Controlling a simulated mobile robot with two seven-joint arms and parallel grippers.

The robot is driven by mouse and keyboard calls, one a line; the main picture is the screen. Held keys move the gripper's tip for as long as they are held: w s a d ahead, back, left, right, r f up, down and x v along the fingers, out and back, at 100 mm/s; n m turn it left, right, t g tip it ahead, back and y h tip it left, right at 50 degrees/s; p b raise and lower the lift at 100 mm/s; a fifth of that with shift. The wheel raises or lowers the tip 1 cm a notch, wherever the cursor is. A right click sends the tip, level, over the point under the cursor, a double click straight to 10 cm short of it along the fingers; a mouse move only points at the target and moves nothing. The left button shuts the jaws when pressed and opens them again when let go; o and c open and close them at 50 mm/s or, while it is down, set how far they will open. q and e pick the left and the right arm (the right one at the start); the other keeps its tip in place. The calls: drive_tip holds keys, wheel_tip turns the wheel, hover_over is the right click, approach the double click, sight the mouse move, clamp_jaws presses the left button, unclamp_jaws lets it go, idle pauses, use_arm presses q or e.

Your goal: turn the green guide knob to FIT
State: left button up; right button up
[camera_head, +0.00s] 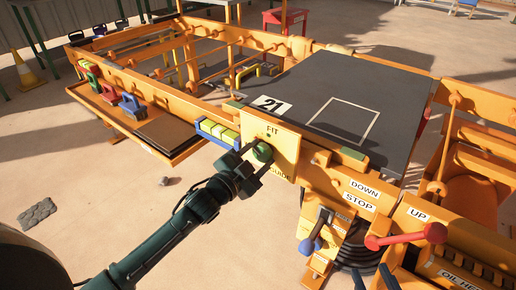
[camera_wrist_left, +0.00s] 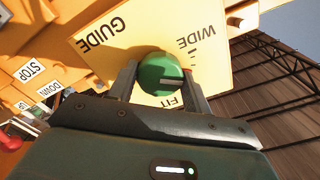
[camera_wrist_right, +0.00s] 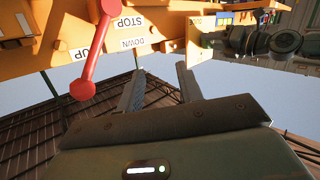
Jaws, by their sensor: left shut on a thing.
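The green guide knob (camera_head: 262,152) sits on a yellow plate (camera_head: 285,145) marked FIT and GUIDE. My left gripper (camera_head: 254,160) is shut on the knob, a finger on each side. My right gripper (camera_wrist_right: 160,75) is open and empty, its fingers also showing at the bottom edge of the head view (camera_head: 376,278).
A red-ended lever (camera_head: 405,237) stands by the UP label, near my right gripper. A blue-ended lever (camera_head: 312,243) hangs below the plate.

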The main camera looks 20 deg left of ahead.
use_arm(q)
drive_tip(key=m+p, duration=0.1)
drive_tip(key=m, duration=0.2)
drive_tip(key=shift+r, duration=0.1)
drive_tip(key=m+p, duration=0.1)
drive_tip(key=m, duration=0.2)
drive_tip(key=shift+m, duration=0.3)
drive_tip(key=m, duration=0.5)
drive_tip(key=shift+m+p, duration=0.3)
drive_tip(key=shift+p, duration=0.1)
use_arm(e)
drive_tip(key=shift+s+d+r+m+g+h, duration=0.2)
drive_tip(key=shift+s+g, duration=0.1)
drive_tip(key=shift+g, duration=0.2)
drive_tip(key=shift+s+d+r+m+g+h, duration=0.15)
drive_tip(key=shift+s+m+g+h, duration=0.1)
drive_tip(key=shift+g, duration=0.25)
use_arm(q)
drive_tip(key=o, duration=1)
drive_tip(key=v, duration=1.3)
drive_tip(key=shift+s+p, duration=0.1)
drive_tip(key=shift+p, duration=0.25)
use_arm(e)
drive_tip(key=shift+d+r, duration=0.15)
drive_tip(key=shift+r, duration=0.2)
